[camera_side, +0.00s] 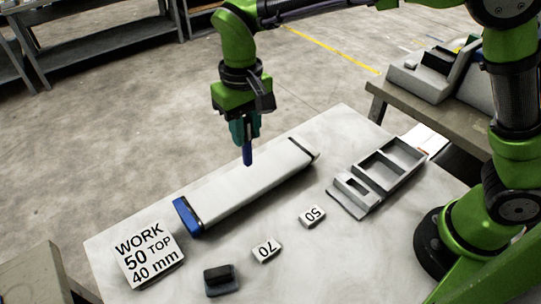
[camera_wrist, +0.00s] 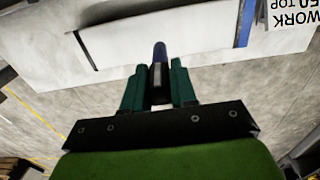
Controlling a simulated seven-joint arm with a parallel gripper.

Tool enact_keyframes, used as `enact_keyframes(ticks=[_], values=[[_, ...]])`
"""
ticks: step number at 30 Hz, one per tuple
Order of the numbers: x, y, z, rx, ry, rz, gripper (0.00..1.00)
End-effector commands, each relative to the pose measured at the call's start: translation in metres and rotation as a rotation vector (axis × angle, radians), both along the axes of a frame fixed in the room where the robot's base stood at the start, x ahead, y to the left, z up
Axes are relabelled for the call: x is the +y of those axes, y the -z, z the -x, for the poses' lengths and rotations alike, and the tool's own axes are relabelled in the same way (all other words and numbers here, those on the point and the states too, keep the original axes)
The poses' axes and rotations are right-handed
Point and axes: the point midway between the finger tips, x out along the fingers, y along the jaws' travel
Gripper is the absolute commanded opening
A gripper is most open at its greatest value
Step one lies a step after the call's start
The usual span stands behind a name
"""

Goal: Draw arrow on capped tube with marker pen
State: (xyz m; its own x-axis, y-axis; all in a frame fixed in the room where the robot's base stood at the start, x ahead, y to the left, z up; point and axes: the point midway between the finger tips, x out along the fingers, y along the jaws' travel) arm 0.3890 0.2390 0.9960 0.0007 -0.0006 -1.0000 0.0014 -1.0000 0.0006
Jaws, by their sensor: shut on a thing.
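The capped tube (camera_side: 243,187) is a long pale bar lying on the table. It has a blue cap (camera_side: 187,216) at its near-left end and a dark band at its far end. I cannot tell whether the tip touches the tube.
A sign (camera_side: 148,256) reads "WORK 50 TOP 40 mm". Blocks marked 70 (camera_side: 266,250) and 50 (camera_side: 312,216) lie in front of the tube. A dark block (camera_side: 221,281) sits at the near edge. A grey compartment tray (camera_side: 409,151) is at right.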

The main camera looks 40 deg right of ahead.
Motion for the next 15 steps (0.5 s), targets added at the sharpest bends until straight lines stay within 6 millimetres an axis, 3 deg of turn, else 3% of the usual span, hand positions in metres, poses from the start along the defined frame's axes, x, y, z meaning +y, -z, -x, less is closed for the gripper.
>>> enact_keyframes(ticks=[15], values=[[0.000,0.021,0.000,0.001,0.000,0.000,0.00]])
